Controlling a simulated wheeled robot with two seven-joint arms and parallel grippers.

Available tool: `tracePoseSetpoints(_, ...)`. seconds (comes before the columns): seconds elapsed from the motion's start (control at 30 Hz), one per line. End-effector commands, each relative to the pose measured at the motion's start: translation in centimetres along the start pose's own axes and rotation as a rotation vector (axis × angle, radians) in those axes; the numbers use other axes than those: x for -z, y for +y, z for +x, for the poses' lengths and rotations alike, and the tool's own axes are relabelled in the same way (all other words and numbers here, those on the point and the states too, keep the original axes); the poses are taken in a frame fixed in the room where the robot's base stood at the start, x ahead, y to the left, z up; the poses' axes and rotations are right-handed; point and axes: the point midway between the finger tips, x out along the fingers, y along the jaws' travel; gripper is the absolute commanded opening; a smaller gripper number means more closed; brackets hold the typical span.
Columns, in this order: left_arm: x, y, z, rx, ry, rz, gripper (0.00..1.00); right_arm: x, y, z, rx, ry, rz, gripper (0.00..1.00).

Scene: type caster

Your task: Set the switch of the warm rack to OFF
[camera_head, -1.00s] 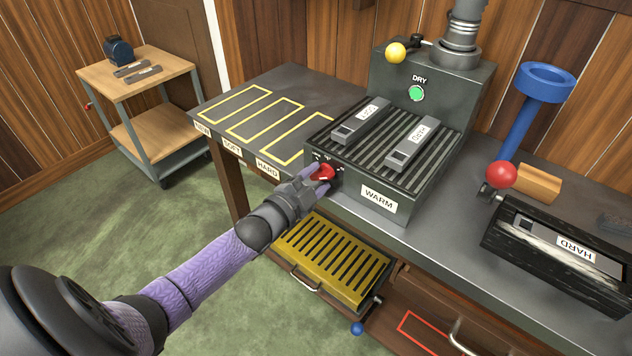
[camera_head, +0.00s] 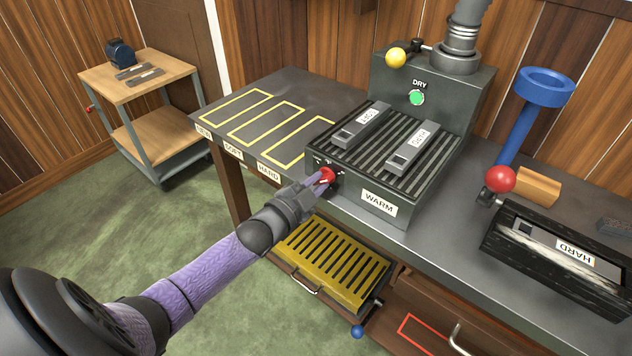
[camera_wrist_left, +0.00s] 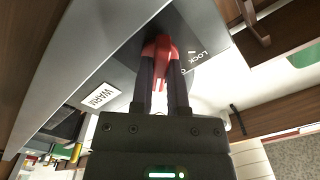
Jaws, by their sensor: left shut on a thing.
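The warm rack (camera_head: 408,176) is a dark box with a slatted top and a white WARM label, standing on the grey bench. Its red switch knob (camera_head: 327,175) is on the front face near the left corner. My left gripper (camera_head: 318,182) is shut on this knob. In the left wrist view, the two dark fingers (camera_wrist_left: 163,85) close on the red knob (camera_wrist_left: 160,48), and a LOCK marking shows beside it. The other switch markings are too small or covered to read surely. My right gripper is not in view.
Two grey bars lie on the rack's slats. A green DRY light (camera_head: 417,97) and a yellow-knobbed lever (camera_head: 396,57) are behind them. A black holder labelled HARD (camera_head: 500,243) and a red ball (camera_head: 501,179) are at right. A yellow grate (camera_head: 330,262) is below the bench.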

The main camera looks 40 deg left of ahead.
Motion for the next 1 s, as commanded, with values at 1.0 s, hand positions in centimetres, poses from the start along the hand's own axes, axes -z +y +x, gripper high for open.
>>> tracePoseSetpoints(1.0, 0.0, 0.1, 0.0, -0.002, -0.002, -0.775, 0.0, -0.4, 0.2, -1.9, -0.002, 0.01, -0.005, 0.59)
